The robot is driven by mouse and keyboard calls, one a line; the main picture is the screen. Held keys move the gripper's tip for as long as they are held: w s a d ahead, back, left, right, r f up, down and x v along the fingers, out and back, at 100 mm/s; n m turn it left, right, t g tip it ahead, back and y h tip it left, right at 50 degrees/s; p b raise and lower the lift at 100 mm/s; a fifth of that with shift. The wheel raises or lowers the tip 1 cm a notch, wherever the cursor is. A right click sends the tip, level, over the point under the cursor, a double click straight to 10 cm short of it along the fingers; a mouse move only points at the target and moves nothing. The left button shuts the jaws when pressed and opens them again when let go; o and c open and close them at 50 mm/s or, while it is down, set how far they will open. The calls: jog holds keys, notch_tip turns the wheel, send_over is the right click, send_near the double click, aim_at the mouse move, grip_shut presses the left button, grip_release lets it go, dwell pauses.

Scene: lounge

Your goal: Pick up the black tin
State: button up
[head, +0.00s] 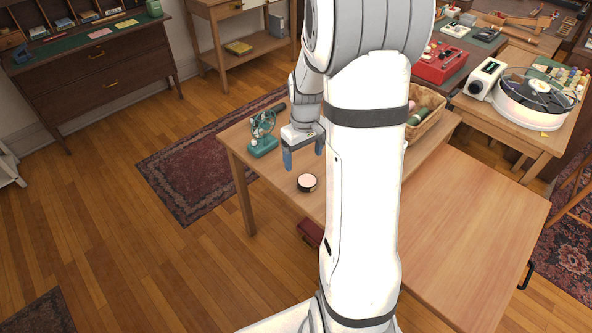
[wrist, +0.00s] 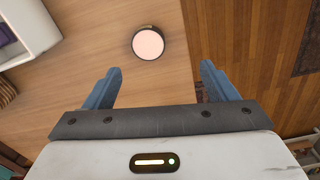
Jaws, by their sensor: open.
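A small round black tin with a pale pink top (head: 307,182) sits on the wooden table (head: 283,186), near its front edge. In the wrist view the tin (wrist: 148,43) lies beyond my fingertips, a little left of the middle between them. My gripper (head: 304,157) is above the table, behind the tin in the head view. In the wrist view its two blue fingers (wrist: 160,72) are spread apart with nothing between them. The tin and the fingers are apart. My arm hides part of the table to the right of the tin.
A teal desk fan (head: 262,133) stands left of my gripper on the same table. A wicker basket (head: 425,106) is at the right, partly behind my arm. A white open box (wrist: 28,32) shows at the left in the wrist view. Bare tabletop surrounds the tin.

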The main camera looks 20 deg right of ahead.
send_over(308, 180)
notch_tip(308, 180, down, 4)
jog(key=shift+a+f, duration=0.15)
jog(key=shift+f, duration=0.1)
notch_tip(308, 180, down, 7)
jog(key=shift+f+b, duration=0.1)
jog(key=shift+b, duration=0.3)
jog(key=c, duration=1.1)
